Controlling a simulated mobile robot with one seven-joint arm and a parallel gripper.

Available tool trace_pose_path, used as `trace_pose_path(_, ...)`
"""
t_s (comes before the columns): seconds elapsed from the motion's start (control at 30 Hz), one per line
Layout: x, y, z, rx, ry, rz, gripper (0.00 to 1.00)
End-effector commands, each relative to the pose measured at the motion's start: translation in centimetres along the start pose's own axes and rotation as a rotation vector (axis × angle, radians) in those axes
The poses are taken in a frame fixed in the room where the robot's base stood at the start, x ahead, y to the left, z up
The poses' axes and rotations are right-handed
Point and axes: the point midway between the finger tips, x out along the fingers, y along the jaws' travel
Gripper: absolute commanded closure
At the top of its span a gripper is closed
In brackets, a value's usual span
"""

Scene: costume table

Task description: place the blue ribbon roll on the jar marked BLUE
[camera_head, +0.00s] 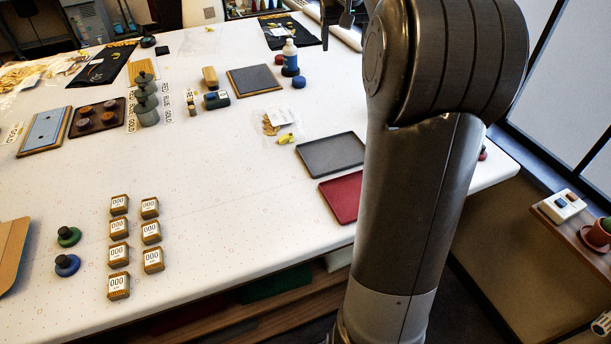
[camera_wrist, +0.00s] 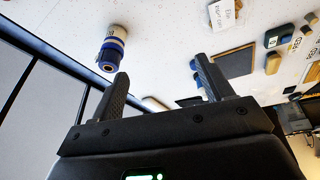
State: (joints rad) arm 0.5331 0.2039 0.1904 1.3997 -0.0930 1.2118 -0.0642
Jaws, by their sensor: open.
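Three grey-green lidded jars stand in a row at the back left in the head view, with RED, BLUE and GOLD labels beside them. The middle jar (camera_head: 146,92) appears to line up with the BLUE label (camera_head: 168,102). A small round dark-blue piece (camera_head: 299,82), possibly the blue ribbon roll, sits on the table by a blue-banded bottle (camera_head: 290,56). The wrist view shows a blue-and-white banded cylinder (camera_wrist: 115,36) with a dark-blue end beyond the left finger. My gripper (camera_wrist: 161,68) is open, with nothing between its fingers; the head view shows it only partly.
A grey tray (camera_head: 331,153) and a red tray (camera_head: 342,197) lie near the table's right edge. Several small boxes marked 000 stand at the front, beside blue (camera_head: 67,265) and green (camera_head: 68,237) knobbed discs. The table's middle is mostly clear. My arm hides part of the right side.

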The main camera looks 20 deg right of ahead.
Motion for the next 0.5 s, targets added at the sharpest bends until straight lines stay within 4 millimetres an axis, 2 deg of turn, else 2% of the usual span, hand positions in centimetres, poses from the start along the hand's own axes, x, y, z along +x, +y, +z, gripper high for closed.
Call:
trace_pose_path(0.03, -1.3, -1.9, 1.7, -0.022, 0.011, 0.0, 0.27)
trace_pose_path(0.2, -3.8, -6.4, 7.5, -0.076, 0.043, -0.009, 0.27)
trace_pose_path(0.37, -5.1, -9.5, 13.8, -0.119, 0.076, -0.028, 0.27)
trace_pose_path(0.5, -5.5, -11.4, 19.6, -0.15, 0.104, -0.053, 0.27)
